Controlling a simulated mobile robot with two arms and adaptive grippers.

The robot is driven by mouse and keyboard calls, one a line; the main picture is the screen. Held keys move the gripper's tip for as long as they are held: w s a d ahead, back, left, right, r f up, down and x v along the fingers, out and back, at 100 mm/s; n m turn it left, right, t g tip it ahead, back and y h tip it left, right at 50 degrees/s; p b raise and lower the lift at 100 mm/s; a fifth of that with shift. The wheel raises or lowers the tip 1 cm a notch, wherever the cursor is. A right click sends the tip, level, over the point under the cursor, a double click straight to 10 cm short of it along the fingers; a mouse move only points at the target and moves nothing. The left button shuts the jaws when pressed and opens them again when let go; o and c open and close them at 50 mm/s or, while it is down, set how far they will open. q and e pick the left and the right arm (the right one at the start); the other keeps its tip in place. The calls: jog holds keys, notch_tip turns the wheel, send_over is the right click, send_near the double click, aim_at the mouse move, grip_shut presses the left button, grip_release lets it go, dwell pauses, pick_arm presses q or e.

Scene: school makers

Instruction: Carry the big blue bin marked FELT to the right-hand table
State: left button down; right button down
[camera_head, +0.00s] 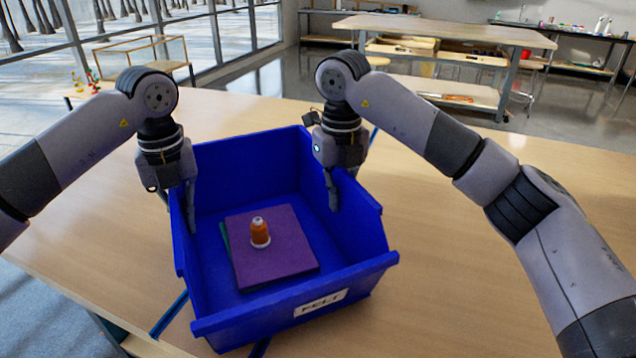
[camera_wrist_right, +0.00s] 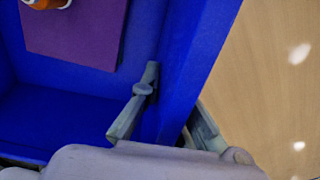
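The big blue bin (camera_head: 222,326) with a white FELT label sits before me, upright, over the near table. Inside lie a purple felt sheet (camera_head: 285,262), a green one peeking out under it, and an orange spool (camera_head: 260,236) on top. My left gripper (camera_head: 182,205) is at the bin's left wall, a finger just inside; its outer side is mostly hidden. My right gripper (camera_head: 334,190) is at the right wall. In the right wrist view its fingers (camera_wrist_right: 172,105) straddle that wall, one inside, one outside, and appear pressed against it; the outer fingertip is partly hidden.
The wooden table (camera_head: 460,290) is bare around the bin, with blue strips near it. A workbench (camera_head: 445,30) with trays and a stool stand behind. A counter with bottles is at the back right, a glass case (camera_head: 140,58) by the windows.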

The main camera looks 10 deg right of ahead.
pick_arm(q)
jog(key=shift+f, duration=0.4)
pick_arm(e)
jog(key=shift+f, duration=0.4)
pick_arm(q)
jog(key=c, duration=2.2)
grip_release()
jog(key=shift+r, duration=0.15)
pick_arm(e)
jog(key=c, duration=2.2)
grip_release()
jog(key=shift+r, duration=0.2)
pick_arm(q)
jog(key=o, duration=0.4)
pick_arm(e)
jog(key=o, duration=0.4)
pick_arm(q)
notch_tip(320, 180, up, 12)
jog(key=shift+f, duration=0.1)
pick_arm(e)
notch_tip(320, 180, up, 12)
send_over(340, 169)
pick_arm(q)
jog(key=shift+r, duration=0.2)
pick_arm(e)
jog(key=shift+r, duration=0.1)
